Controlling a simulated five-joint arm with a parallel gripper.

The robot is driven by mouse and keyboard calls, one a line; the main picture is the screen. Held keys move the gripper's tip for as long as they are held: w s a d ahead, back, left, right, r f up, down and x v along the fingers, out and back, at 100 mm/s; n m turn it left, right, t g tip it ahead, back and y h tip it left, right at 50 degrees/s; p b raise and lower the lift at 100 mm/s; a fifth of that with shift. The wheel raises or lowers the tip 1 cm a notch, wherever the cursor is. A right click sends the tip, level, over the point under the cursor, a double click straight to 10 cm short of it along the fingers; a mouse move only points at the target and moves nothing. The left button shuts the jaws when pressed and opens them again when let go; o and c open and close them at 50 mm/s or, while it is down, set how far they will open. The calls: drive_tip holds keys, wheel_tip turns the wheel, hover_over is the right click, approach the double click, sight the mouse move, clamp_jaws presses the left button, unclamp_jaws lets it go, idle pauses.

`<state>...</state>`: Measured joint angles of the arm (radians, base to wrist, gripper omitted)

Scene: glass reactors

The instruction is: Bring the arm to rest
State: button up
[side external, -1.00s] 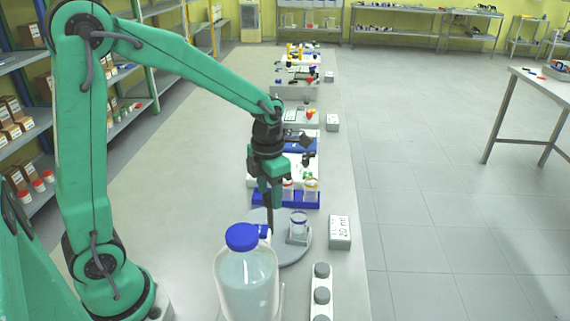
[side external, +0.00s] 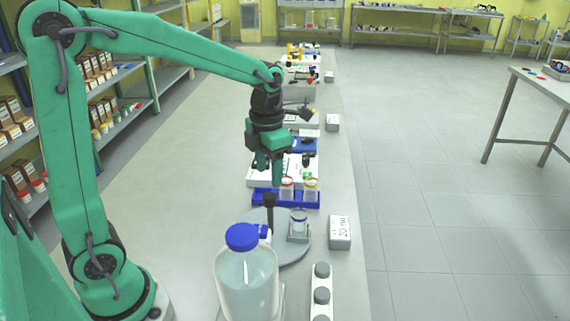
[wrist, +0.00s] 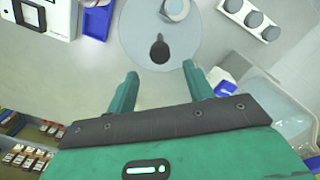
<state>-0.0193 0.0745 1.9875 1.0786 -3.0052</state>
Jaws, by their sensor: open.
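My green gripper (side external: 268,178) hangs pointing down above the round grey plate (side external: 294,253). Its two fingers are apart and nothing is between them; the wrist view shows the same open gripper (wrist: 159,72). A dark upright piece with a rounded top (side external: 269,203) stands on the plate just below the fingertips, apart from them. It also shows in the wrist view (wrist: 160,50), ahead of the fingers. A small glass vessel (side external: 298,221) stands on the plate to its right.
A large clear bottle with a blue cap (side external: 242,237) stands in front. A blue rack (side external: 262,196) with jars is behind the plate. A grey labelled block (side external: 340,232) and a white strip with grey knobs (side external: 322,294) are at the right. The bench's left side is clear.

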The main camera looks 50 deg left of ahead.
drive_tip(key=shift+r, duration=0.7)
drive_tip(key=shift+s, duration=0.1)
drive_tip(key=s+r+m+t, duration=0.2)
drive_tip(key=s+m, duration=0.5)
drive_tip(key=m, duration=1)
drive_tip(key=s+r+m+t, duration=0.2)
drive_tip(key=s+m, duration=0.5)
drive_tip(key=m, duration=1)
drive_tip(key=shift+d+r+m+t, duration=0.2)
drive_tip(key=shift+d+m+t, duration=0.15)
drive_tip(key=shift+t, duration=0.45)
drive_tip(key=shift+s, duration=0.1)
